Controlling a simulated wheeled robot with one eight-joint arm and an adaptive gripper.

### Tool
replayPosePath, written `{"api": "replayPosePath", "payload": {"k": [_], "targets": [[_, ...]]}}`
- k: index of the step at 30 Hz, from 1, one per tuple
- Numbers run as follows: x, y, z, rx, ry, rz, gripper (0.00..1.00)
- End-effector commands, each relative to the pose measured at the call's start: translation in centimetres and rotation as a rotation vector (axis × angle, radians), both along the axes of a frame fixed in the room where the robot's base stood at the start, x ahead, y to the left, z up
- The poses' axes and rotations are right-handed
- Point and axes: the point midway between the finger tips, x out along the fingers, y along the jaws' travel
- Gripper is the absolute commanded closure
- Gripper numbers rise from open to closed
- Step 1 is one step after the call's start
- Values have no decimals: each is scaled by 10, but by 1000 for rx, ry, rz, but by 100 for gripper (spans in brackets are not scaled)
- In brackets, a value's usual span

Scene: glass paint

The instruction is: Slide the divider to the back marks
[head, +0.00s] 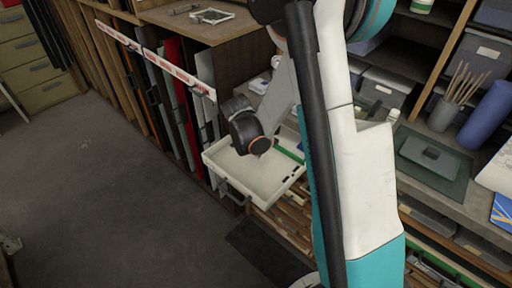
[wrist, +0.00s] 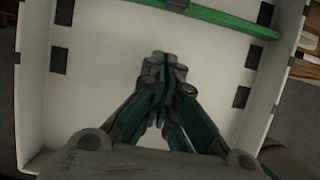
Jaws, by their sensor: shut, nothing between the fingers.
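The divider is a green strip (wrist: 225,22) lying across the white drawer (wrist: 100,45) near the top of the wrist view, slanting down to the right. In the head view, part of the divider (head: 288,153) shows at the drawer's far side, partly hidden by my arm. Black marks (wrist: 58,60) line the drawer's left side, and more black marks (wrist: 252,55) line the right. My gripper (wrist: 165,62) is shut and empty over the drawer floor, below the divider in the wrist view and apart from it. My arm hides its fingers in the head view.
The drawer has a dark front handle (head: 235,199) and stands out from the workbench. Upright coloured panels (head: 180,95) stand in a rack at its left. The floor (head: 110,190) at left is clear.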

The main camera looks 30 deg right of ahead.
Motion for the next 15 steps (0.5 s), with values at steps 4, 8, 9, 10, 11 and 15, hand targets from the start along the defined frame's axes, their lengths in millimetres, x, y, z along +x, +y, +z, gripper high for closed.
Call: {"api": "replayPosePath", "payload": {"k": [4, 8, 9, 10, 11, 15], "targets": [[7, -22, -2, 0, 0, -3, 100], [11, -32, -1, 1, 1, -1, 100], [12, -34, -1, 1, 0, -1, 100], [13, -35, 0, 1, 0, -1, 100], [13, -36, 0, 1, 0, -1, 100], [14, -38, 0, 1, 0, 0, 100]]}}
